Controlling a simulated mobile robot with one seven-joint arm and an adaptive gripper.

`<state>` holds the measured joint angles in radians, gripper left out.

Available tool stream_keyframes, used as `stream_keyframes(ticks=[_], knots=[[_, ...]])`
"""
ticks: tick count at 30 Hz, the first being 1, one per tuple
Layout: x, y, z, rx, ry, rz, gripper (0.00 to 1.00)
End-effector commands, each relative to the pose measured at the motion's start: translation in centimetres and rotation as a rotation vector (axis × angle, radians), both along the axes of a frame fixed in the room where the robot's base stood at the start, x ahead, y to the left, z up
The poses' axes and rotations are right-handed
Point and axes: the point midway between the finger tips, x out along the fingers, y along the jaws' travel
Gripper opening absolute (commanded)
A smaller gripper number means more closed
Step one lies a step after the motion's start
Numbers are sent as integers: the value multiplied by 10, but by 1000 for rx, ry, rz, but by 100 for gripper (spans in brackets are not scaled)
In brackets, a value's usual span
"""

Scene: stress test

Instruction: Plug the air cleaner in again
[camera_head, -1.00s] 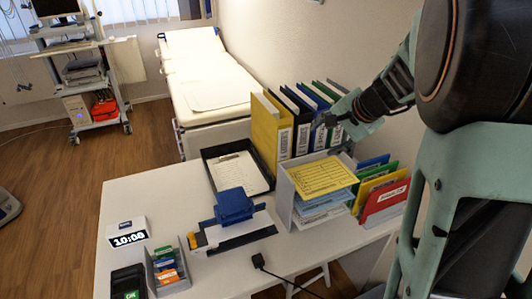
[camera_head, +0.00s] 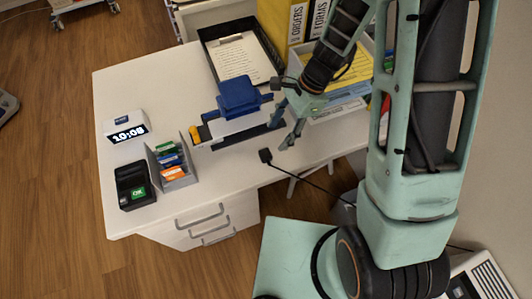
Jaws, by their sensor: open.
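A black plug (camera_head: 265,156) lies near the front edge of the white desk (camera_head: 245,176). Its black cord runs right, over the edge, and passes behind my arm. My gripper (camera_head: 281,114) is open and empty, over the desk just above and right of the plug in the picture, apart from it. A white unit with a dark grille (camera_head: 483,280), perhaps the air cleaner, shows partly at the bottom right; my arm hides some of it. I see no socket.
A blue-topped device (camera_head: 238,96) stands left of my gripper, close by. A black tray with a clipboard (camera_head: 240,60), a yellow binder (camera_head: 272,22) and a paper rack (camera_head: 340,104) stand behind. A card holder (camera_head: 171,166), clock (camera_head: 126,128) and card terminal (camera_head: 134,188) are at left.

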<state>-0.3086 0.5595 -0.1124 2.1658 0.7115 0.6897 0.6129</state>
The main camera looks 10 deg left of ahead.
Motion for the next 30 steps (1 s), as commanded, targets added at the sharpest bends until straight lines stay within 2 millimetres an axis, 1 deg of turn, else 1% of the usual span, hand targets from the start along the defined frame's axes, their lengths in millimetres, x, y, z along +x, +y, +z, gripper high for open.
stream_keyframes(ticks=[6,9,13,23,26,30], knots=[[-8,10,-32,-1,5,0,49],[-10,15,-43,0,4,0,49],[-11,17,-49,0,0,1,49],[-11,17,-50,0,1,0,49],[-12,20,-58,-1,4,-1,49],[-15,25,-76,-1,4,1,49]])
